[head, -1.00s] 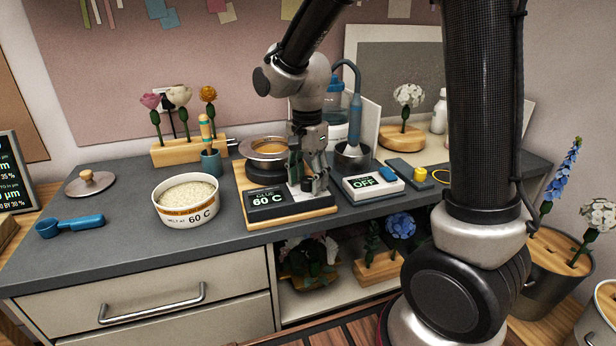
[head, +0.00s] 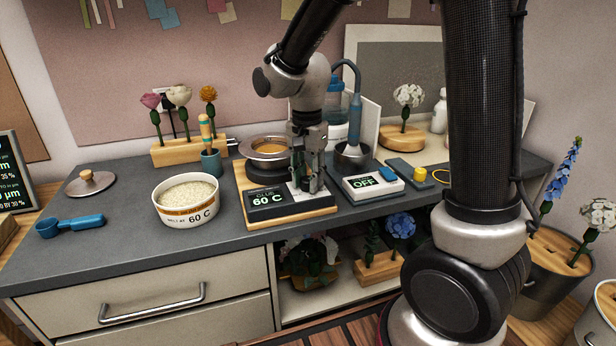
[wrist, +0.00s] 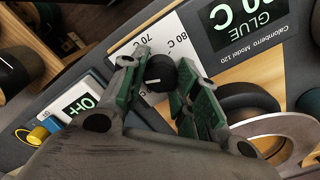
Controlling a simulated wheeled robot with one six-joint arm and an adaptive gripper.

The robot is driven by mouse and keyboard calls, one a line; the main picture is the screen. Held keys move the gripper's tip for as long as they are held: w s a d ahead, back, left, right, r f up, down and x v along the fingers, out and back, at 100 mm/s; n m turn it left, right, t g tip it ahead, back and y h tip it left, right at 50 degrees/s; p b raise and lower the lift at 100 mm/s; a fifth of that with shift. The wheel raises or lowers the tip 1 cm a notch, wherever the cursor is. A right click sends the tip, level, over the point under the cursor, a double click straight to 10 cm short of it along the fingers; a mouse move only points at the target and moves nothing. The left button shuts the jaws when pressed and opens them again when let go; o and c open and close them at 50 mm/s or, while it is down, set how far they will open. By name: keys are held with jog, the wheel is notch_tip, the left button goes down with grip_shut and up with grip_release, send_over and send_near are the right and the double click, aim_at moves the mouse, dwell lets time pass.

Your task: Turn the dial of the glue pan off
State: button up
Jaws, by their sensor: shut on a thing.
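The glue pan (head: 268,148) is a round metal pan of amber glue on a wooden base, and its display (head: 267,199) reads 60 C. Its black dial (wrist: 160,74), with a white pointer mark, shows in the wrist view on a white plate. Printed labels for 70 C and 80 C lie beside it. My gripper (head: 307,187) points down over the right part of the base. In the wrist view its two green-padded fingers (wrist: 158,82) are closed on opposite sides of the dial. In the head view the fingers mostly hide the dial.
A white box (head: 370,186) reading OFF stands close right of the base. A bowl of pellets (head: 187,203) stands to the left. The counter's front left is clear apart from a blue scoop (head: 70,226).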

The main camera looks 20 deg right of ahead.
jog(key=n, duration=1.1)
jog(key=shift+a+n, duration=0.1)
jog(key=shift+n, duration=0.2)
jog(key=n, duration=1)
jog(key=shift+n, duration=0.3)
jog(key=shift+r, duration=0.1)
jog(key=o, duration=1)
